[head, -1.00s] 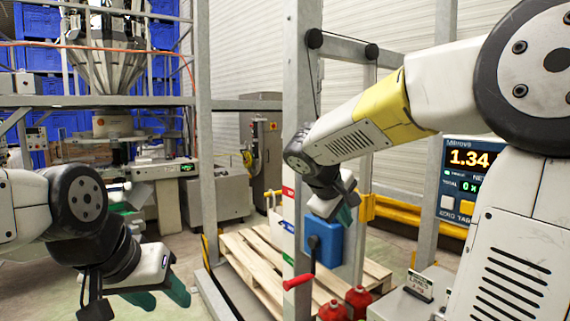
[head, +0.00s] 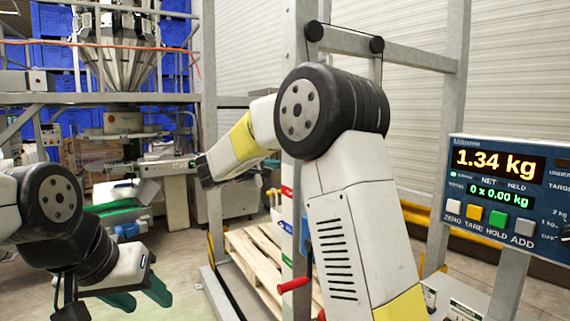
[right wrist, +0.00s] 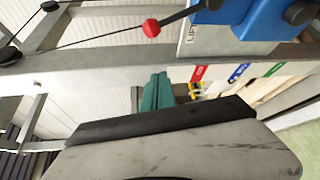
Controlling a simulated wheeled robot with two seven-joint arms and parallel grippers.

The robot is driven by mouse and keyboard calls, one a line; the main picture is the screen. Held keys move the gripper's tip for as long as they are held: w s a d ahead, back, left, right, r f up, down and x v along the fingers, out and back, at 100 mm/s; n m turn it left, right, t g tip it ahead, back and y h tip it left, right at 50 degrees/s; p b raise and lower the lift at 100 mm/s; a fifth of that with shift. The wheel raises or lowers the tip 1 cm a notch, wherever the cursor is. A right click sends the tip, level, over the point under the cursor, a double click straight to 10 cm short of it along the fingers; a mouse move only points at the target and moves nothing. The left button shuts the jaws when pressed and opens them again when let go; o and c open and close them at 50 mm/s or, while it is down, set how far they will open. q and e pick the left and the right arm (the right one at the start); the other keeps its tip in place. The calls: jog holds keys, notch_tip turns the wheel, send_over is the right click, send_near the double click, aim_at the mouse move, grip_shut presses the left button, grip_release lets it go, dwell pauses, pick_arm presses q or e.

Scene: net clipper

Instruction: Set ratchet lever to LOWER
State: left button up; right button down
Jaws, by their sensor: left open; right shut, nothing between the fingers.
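A blue box (right wrist: 245,18) sits on the upright post in the right wrist view, beside a plate lettered LIFT (right wrist: 193,32). A black lever with a round red end (right wrist: 151,28) reaches out from it. In the head view my right arm hides most of the box; a red handle (head: 294,284) shows beside the post. I cannot tell the ratchet setting. My right gripper's teal fingers (right wrist: 157,92) are shut and empty, apart from the lever; the gripper is hidden in the head view. My left gripper (head: 140,297) is open and empty at lower left.
A grey steel frame (head: 297,130) stands centre, with a wooden pallet (head: 255,262) at its foot. A weighing display (head: 500,185) reading 1.34 kg stands at right. Red, blue and green tags (right wrist: 238,73) mark the post. A machine stands behind at left.

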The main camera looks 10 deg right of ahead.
jog(key=w+d, duration=0.4)
jog(key=d, duration=0.4)
jog(key=shift+d+f, duration=0.15)
jog(key=shift+d, duration=0.1)
dwell(0.4)
jog(key=s+d+r+m+t+h, duration=0.1)
jog(key=s+d+m+t+h, duration=0.1)
jog(key=s+m, duration=0.6)
jog(key=shift+s+d+r+m+h, duration=0.2)
jog(key=shift+s+d+m+h, duration=0.1)
jog(key=shift+s+d+h, duration=0.6)
jog(key=shift+f, duration=0.1)
jog(key=shift+a, duration=0.1)
